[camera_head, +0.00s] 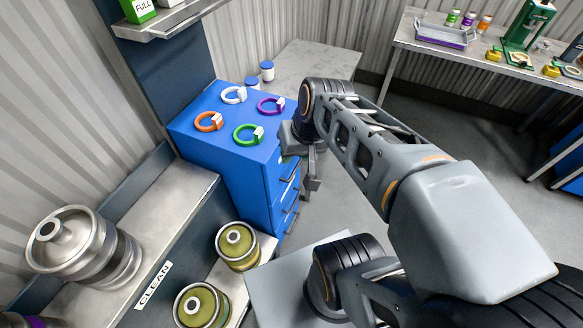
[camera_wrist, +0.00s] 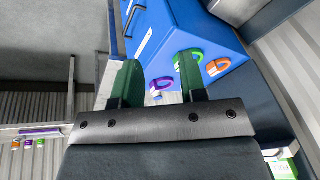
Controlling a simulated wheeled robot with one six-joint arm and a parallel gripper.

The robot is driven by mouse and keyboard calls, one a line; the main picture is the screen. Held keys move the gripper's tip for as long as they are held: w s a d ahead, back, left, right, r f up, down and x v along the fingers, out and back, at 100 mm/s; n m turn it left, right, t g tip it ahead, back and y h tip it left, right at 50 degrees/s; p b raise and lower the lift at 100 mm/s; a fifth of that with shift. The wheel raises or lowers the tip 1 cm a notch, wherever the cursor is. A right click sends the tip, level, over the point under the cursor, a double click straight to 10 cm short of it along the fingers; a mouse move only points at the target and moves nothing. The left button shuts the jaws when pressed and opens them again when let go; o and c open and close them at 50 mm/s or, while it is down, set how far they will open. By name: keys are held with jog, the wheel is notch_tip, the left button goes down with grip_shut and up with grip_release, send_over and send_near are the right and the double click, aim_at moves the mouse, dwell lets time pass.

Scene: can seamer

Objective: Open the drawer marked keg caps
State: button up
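The blue drawer cabinet (camera_head: 262,178) stands left of centre in the head view, its drawer front facing right with dark bar handles (camera_head: 291,170) stacked one above another. No "keg caps" marking is readable, so I cannot tell which drawer bears it. My gripper (camera_head: 313,180) is just right of the drawer front, near the upper handles; I cannot tell whether it touches one. The wrist view shows its two green fingers (camera_wrist: 158,62) spread apart with nothing visibly held between them. The cabinet (camera_wrist: 160,25) appears beyond them. My arm hides part of the drawer front.
Orange, white, purple and green rings (camera_head: 249,134) lie on the cabinet top. Kegs (camera_head: 85,245) and olive-topped cans (camera_head: 238,243) stand at lower left. A grey table (camera_head: 330,62) is behind the cabinet. A workbench (camera_head: 430,47) with a tray stands at the back right.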

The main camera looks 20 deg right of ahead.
jog(key=w+d+f+m+y+b, duration=0.1)
jog(key=w+f+y+b, duration=0.1)
jog(key=f+b, duration=0.45)
jog(key=w+d+f+m+y+b, duration=0.1)
jog(key=w+f+m+y+b, duration=0.1)
jog(key=f+b, duration=0.45)
jog(key=m+t+y+b, duration=0.5)
jog(key=t+b, duration=0.3)
jog(key=b, duration=1.3)
send_near(297, 165)
jog(key=x, duration=0.3)
jog(key=b+x, duration=0.1)
jog(key=x, duration=0.2)
jog(key=b+x, duration=0.1)
jog(key=x, duration=0.3)
jog(key=shift+f, duration=0.35)
jog(key=shift+s, duration=0.1)
grip_shut()
